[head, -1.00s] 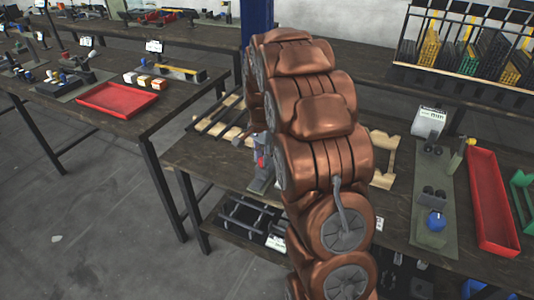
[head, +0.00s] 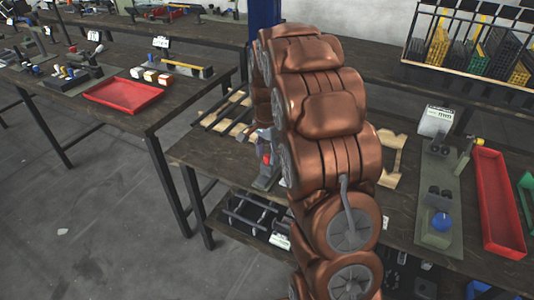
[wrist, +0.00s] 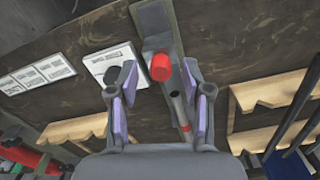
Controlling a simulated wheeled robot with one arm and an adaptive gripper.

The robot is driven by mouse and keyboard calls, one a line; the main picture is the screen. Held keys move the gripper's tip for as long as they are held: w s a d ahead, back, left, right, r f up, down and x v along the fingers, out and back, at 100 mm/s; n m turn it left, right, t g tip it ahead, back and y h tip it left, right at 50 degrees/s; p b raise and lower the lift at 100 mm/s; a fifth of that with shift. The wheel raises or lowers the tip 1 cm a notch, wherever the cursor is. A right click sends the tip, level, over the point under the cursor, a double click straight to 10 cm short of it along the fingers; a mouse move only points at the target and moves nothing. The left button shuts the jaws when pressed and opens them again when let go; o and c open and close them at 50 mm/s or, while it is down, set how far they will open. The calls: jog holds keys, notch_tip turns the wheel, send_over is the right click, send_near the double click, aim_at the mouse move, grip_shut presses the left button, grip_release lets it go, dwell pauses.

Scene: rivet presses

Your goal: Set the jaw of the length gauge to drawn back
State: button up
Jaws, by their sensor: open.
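My gripper (wrist: 160,84) is open and empty in the wrist view, its two fingers with purple pads apart. The fingers do not appear to touch the knob.
A white label card (wrist: 112,68) lies behind the left finger, and wooden notched racks (wrist: 275,92) stand at the right. In the head view a red tray (head: 498,205) and a plate with a blue knob (head: 440,222) are at right. Another red tray (head: 123,95) is on the left table.

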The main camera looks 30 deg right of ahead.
notch_tip(320, 180, up, 12)
jog(key=shift+f, duration=0.2)
dwell(0.7)
